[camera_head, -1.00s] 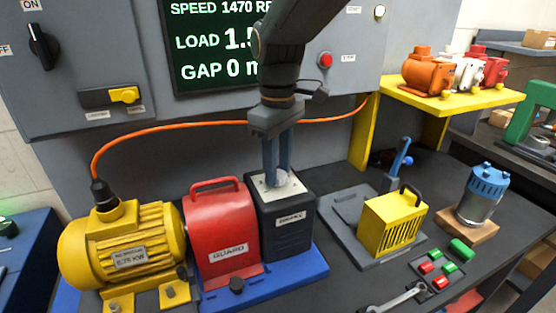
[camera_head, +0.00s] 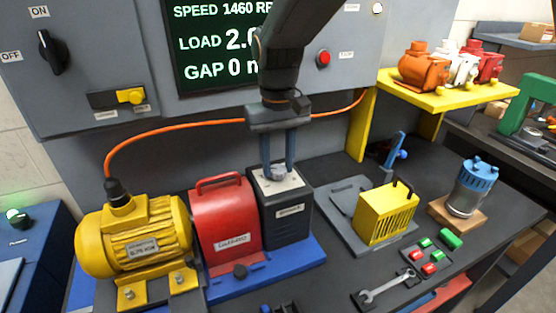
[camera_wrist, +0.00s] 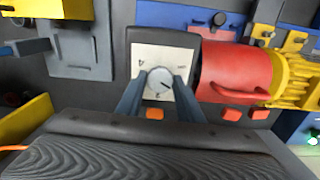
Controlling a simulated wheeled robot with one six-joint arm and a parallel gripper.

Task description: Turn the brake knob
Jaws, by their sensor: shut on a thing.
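The brake knob (camera_wrist: 160,83) is a round grey-white dial with a dark pointer mark. It sits on the pale top plate (camera_wrist: 149,60) of the black brake box (camera_head: 287,220). My gripper (camera_head: 278,171) points down from above, its two blue-grey fingers on either side of the knob. In the wrist view my gripper (camera_wrist: 160,90) is shut on the knob, and the pointer aims toward the lower right. The screen (camera_head: 215,40) reads speed 1460 and a load starting with 2; my arm hides part of it.
The red guard (camera_head: 222,225) and yellow motor (camera_head: 135,240) stand left of the brake box. An orange cable (camera_head: 180,125) runs behind. A yellow vented box (camera_head: 386,217) stands to the right, with a wrench (camera_head: 385,285) in front of it. A red button (camera_head: 323,58) is on the panel.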

